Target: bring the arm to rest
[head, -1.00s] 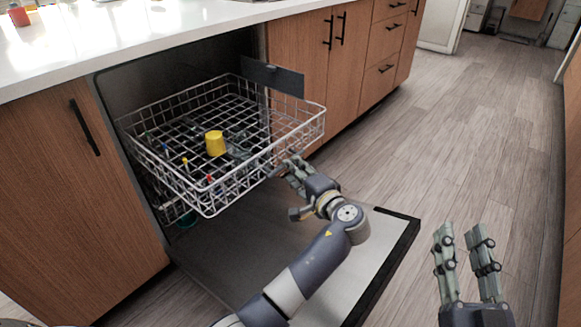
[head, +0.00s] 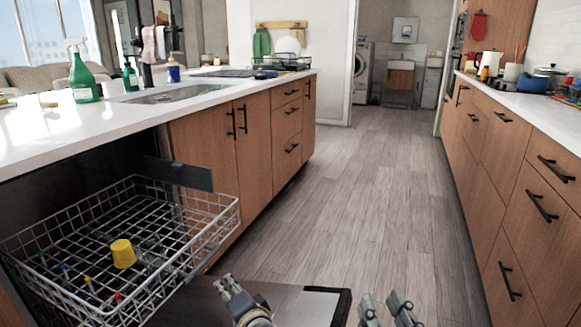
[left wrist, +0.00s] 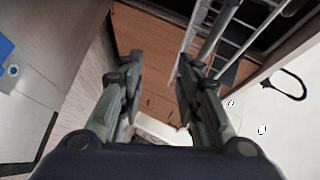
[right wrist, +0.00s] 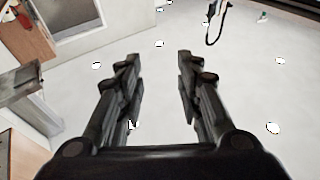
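My left gripper (head: 240,295) is low in the head view, over the open dishwasher door and to the right of the pulled-out rack (head: 150,262). In the left wrist view (left wrist: 160,75) its fingers are apart with nothing between them. My right gripper (head: 385,308) shows only its finger ends at the bottom of the head view, above the floor. In the right wrist view (right wrist: 157,65) its fingers are spread and empty. A yellow cup (head: 123,253) stands in the rack, clear of both grippers.
The dishwasher door (head: 300,308) lies open. The island counter (head: 60,125) with a sink (head: 170,94) and a green spray bottle (head: 83,75) is at left. Drawers (head: 530,215) line the right. The wooden floor (head: 350,190) between is clear.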

